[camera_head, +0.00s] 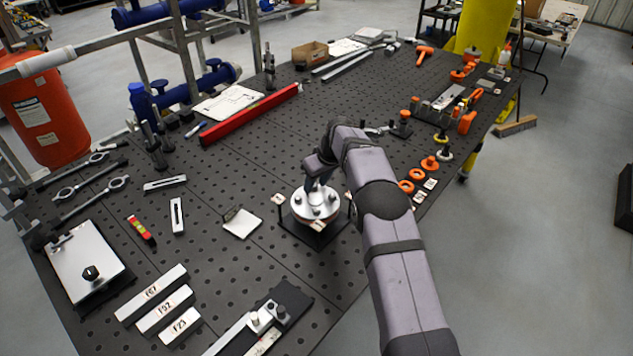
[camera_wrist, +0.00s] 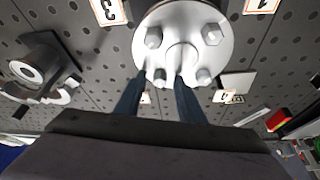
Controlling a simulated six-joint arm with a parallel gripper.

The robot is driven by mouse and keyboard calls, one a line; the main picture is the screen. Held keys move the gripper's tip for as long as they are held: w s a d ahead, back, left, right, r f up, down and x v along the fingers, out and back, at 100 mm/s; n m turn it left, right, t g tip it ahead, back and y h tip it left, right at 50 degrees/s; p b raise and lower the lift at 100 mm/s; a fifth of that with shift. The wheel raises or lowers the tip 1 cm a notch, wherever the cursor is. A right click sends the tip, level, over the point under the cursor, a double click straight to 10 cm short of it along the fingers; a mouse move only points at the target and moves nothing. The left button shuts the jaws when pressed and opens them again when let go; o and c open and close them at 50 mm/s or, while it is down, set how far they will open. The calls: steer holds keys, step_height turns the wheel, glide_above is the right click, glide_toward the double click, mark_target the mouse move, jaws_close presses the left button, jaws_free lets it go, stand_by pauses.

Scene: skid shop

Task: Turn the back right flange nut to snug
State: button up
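A round silver flange (camera_head: 316,206) with several bolt nuts stands on a dark base plate on the perforated table. The wrist view shows its face (camera_wrist: 183,18) with several hex nuts around a central stub (camera_wrist: 181,57). My gripper (camera_head: 318,184) is at the flange's far side and hides part of it. Which head-view position this nut has is hidden by my gripper.
Number cards, including a 3 (camera_wrist: 108,11) and a 4 (camera_wrist: 228,97), surround the flange. A white plate (camera_head: 242,223) lies to its left. Orange rings (camera_head: 406,187) lie to the right beyond my arm. A red bar (camera_head: 250,114) lies behind.

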jaws_close()
steer(key=shift+a+m, duration=0.1)
steer(key=shift+m, duration=0.2)
steer(key=m+h+b, duration=0.1)
steer(key=m, duration=0.1)
steer(key=shift+a+m+t, duration=0.15)
steer(key=shift+m+t, duration=0.15)
steer(key=m, duration=0.1)
steer(key=m+h, duration=0.1)
steer(key=m, duration=0.1)
steer(key=m+h, duration=0.1)
steer(key=m, duration=0.1)
steer(key=shift+a+r, duration=0.1)
steer(key=shift+a, duration=0.2)
steer(key=shift+m, duration=0.4)
steer(key=shift+o, duration=0.6)
jaws_free()
